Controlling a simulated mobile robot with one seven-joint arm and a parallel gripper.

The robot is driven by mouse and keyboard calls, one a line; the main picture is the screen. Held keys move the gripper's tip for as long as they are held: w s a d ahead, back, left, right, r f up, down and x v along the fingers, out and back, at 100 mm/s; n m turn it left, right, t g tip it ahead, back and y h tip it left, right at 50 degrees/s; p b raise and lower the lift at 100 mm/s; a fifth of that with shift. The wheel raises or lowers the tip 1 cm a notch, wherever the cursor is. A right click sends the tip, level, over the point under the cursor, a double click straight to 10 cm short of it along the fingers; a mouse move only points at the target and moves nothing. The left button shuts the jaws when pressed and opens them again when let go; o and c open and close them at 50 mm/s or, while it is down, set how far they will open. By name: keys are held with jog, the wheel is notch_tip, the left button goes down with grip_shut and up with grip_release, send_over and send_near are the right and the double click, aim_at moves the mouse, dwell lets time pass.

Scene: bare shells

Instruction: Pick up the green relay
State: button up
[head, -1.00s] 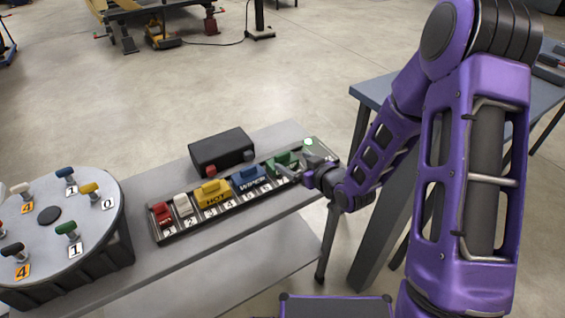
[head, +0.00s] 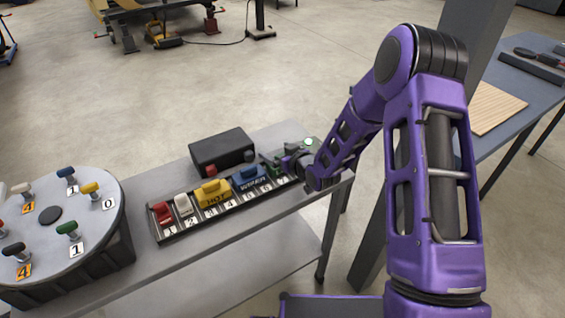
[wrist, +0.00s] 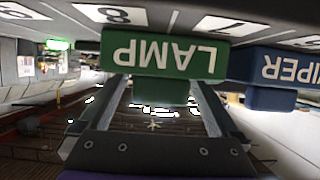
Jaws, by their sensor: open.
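The green relay (wrist: 165,54), lettered LAMP upside down in the wrist view, sits in a strip of numbered slots. A narrower green grip juts from it towards my gripper (wrist: 160,88). My gripper is open, with one finger on each side of that grip. Gaps show between the fingers and the grip, and I cannot tell whether they touch. In the head view my gripper (head: 284,162) is over the right part of the strip and hides much of the green relay (head: 269,166).
A blue relay (wrist: 278,66) stands close beside the green one. The strip (head: 205,213) also holds yellow, white and red relays. A black box (head: 221,148) stands behind it. A round dial with coloured knobs (head: 50,240) is at left.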

jog(key=shift+c, duration=0.3)
grip_shut()
